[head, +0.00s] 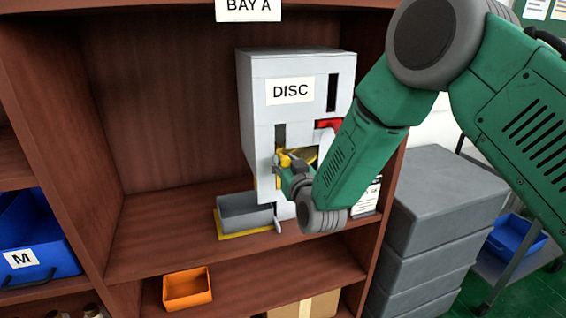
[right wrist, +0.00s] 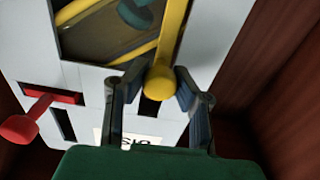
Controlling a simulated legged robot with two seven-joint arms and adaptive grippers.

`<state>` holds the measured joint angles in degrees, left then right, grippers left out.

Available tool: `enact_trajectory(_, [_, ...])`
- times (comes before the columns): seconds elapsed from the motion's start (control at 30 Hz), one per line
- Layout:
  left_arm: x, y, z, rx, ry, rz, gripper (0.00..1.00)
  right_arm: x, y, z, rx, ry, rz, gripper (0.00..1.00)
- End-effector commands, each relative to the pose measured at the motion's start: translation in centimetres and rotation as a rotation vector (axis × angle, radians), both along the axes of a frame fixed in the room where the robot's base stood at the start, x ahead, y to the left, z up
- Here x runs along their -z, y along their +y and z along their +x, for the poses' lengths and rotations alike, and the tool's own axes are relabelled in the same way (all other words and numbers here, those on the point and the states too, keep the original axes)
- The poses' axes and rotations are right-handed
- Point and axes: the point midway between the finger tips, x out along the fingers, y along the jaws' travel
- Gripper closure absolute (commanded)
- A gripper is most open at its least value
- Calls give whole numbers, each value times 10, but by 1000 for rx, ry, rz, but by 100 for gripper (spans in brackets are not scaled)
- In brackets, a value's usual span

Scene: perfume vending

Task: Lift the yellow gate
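The yellow gate (right wrist: 171,38) is a bar across the opening of the grey DISC dispenser (head: 258,118), with a round yellow knob (right wrist: 158,83) sticking out. In the head view the knob (head: 285,158) is partly hidden by my right gripper (head: 281,166). In the right wrist view my right gripper (right wrist: 160,88) has one finger on each side of the knob. The fingers stand apart, and narrow gaps seem to show beside the knob, so it looks open around it. My left gripper is in neither view.
A red handle (head: 328,123) sits beside the gate; it also shows in the right wrist view (right wrist: 20,128). An orange bin (head: 187,288) is on the lower shelf. The shelf is clear on the left.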

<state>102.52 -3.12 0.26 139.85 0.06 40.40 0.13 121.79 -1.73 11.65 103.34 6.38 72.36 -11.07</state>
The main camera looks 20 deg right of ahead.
Motion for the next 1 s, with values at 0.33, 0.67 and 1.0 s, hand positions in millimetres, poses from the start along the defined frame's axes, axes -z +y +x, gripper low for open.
enact_trajectory(0.33, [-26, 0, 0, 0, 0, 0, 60, -54, 5, -1, -11, -5, 2, 100])
enact_trajectory(0.67, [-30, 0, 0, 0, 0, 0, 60, -66, 4, -1, -9, -1, 1, 100])
enact_trajectory(1.0, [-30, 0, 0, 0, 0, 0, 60, -66, 4, -1, -9, 0, 1, 55])
